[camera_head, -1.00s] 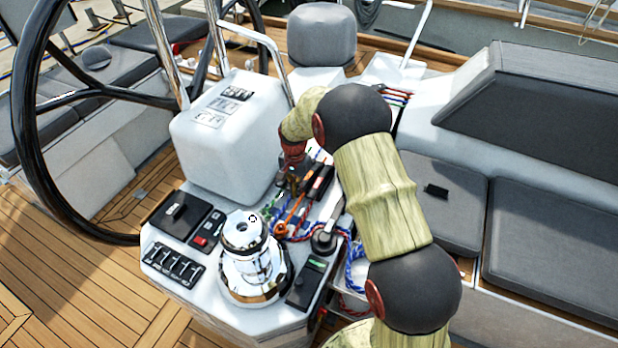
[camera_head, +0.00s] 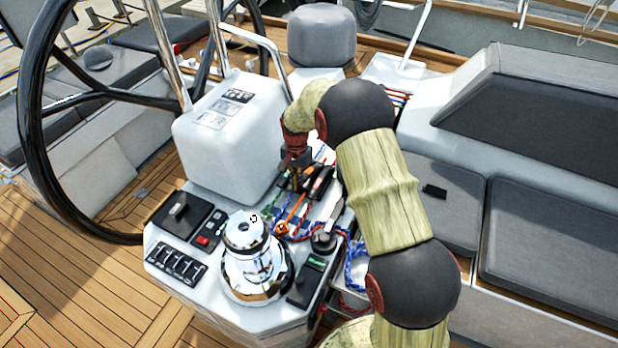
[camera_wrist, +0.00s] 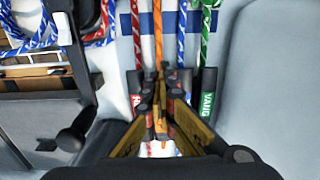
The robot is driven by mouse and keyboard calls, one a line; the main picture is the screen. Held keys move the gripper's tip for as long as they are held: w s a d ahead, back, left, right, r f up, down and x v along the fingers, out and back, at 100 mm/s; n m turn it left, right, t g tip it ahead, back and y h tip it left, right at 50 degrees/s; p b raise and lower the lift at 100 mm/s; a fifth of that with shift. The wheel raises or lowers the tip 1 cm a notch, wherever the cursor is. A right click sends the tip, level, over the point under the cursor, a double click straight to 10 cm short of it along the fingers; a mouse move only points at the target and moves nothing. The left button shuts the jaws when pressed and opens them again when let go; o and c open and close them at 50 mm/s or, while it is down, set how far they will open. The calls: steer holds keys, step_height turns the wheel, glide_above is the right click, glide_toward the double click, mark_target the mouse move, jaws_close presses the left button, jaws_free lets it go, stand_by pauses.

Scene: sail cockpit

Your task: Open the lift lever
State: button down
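A row of rope clutches with dark levers (camera_head: 320,184) sits on the white console, behind the chrome winch. In the wrist view, a green label reading VANG (camera_wrist: 207,104) is on the right clutch, and a partly hidden red label (camera_wrist: 136,104) is on the left one. An orange rope (camera_wrist: 158,35) runs into the middle clutch, whose label is hidden. My gripper (camera_wrist: 161,98) is over this middle clutch, with its fingers on either side of an orange part. The gap is narrow, and contact is unclear. My gripper also shows in the head view (camera_head: 291,181).
The chrome winch (camera_head: 250,262) stands in front of the clutches. A white pedestal (camera_head: 230,140) rises close to the left of my gripper, with the black steering wheel (camera_head: 28,130) beyond. Blue and red ropes (camera_head: 352,265) lie at the console's right. Grey cushions (camera_head: 550,250) line the right side.

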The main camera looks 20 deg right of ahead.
steer(key=shift+w+d, duration=0.35)
steer(key=shift+d, duration=0.05)
steer(key=shift+w+d+r+p, duration=0.4)
steer(key=shift+w+d+p, duration=0.1)
steer(key=shift+d, duration=0.25)
steer(key=shift+s+a, duration=0.15)
steer(key=shift+s, duration=0.05)
steer(key=shift+w+r+p, duration=0.15)
steer(key=shift+r+p, duration=0.45)
steer(key=shift+r, duration=0.25)
steer(key=shift+a, duration=0.1)
steer(key=shift+r, duration=0.1)
